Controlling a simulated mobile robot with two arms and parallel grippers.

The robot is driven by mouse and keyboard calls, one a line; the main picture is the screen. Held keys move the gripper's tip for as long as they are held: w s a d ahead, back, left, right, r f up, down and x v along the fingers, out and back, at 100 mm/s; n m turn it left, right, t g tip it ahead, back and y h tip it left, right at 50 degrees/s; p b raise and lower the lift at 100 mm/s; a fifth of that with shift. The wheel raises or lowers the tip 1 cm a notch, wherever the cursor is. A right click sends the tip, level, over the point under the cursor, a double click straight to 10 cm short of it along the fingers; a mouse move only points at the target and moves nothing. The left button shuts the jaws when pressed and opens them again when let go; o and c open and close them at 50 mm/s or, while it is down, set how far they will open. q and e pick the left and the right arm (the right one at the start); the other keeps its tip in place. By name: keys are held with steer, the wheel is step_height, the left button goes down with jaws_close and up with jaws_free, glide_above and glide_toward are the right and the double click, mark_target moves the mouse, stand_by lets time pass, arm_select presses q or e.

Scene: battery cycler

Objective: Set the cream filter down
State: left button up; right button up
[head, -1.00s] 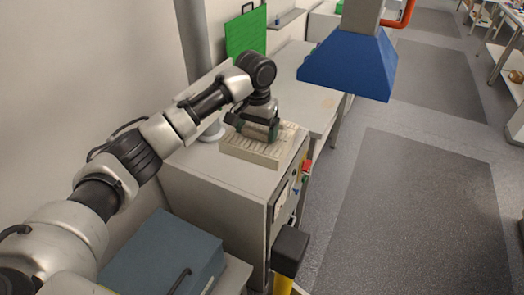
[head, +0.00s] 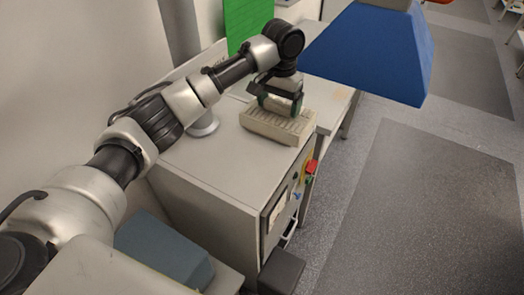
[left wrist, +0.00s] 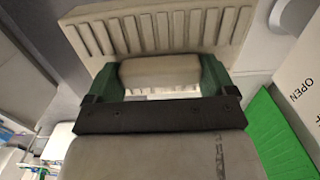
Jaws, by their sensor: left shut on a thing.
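The cream filter (head: 276,127) is a pale block with a row of slots, over the right rear part of the grey cabinet top (head: 200,160) in the head view. My left gripper (head: 280,104) is shut on it from above. In the left wrist view the green fingers of my left gripper (left wrist: 160,72) grip the filter's raised middle part, and its ribbed body (left wrist: 160,28) spans the top of the picture. I cannot tell whether its underside touches the cabinet top. My right gripper is not in view.
A blue hood (head: 370,52) hangs to the right of my left wrist. A round grey base (head: 203,124) stands left of the filter. A green panel (head: 250,25) is behind. The cabinet's front carries a red button (head: 312,167). The near cabinet top is clear.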

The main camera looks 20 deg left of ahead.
mark_target(278, 116)
arm_select(q)
step_height(278, 116, down, 4)
steer(key=b, duration=0.3)
steer(key=shift+s, duration=0.1)
steer(key=shift+f+b, duration=0.3)
steer(key=shift+b, duration=0.2)
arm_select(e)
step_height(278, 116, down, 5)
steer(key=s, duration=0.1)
arm_select(q)
steer(key=shift+a+f, duration=0.2)
steer(key=shift+s+a+f+p, duration=0.85)
steer(key=shift+s+a+f, duration=0.5)
steer(key=shift+f, duration=0.4)
steer(key=shift+s+a+f+p, duration=0.9)
steer(key=shift+s+a+f, duration=0.45)
steer(key=shift+f, duration=0.45)
steer(key=shift+s+a+f+p, duration=0.85)
steer(key=shift+s+a+f, duration=0.5)
steer(key=shift+f, duration=0.4)
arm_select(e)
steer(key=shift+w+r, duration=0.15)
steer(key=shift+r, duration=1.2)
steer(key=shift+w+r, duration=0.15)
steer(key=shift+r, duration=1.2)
arm_select(q)
steer(key=shift+d, duration=0.1)
steer(key=o, duration=1)
steer(key=shift+f, duration=0.15)
steer(key=shift+c, duration=0.2)
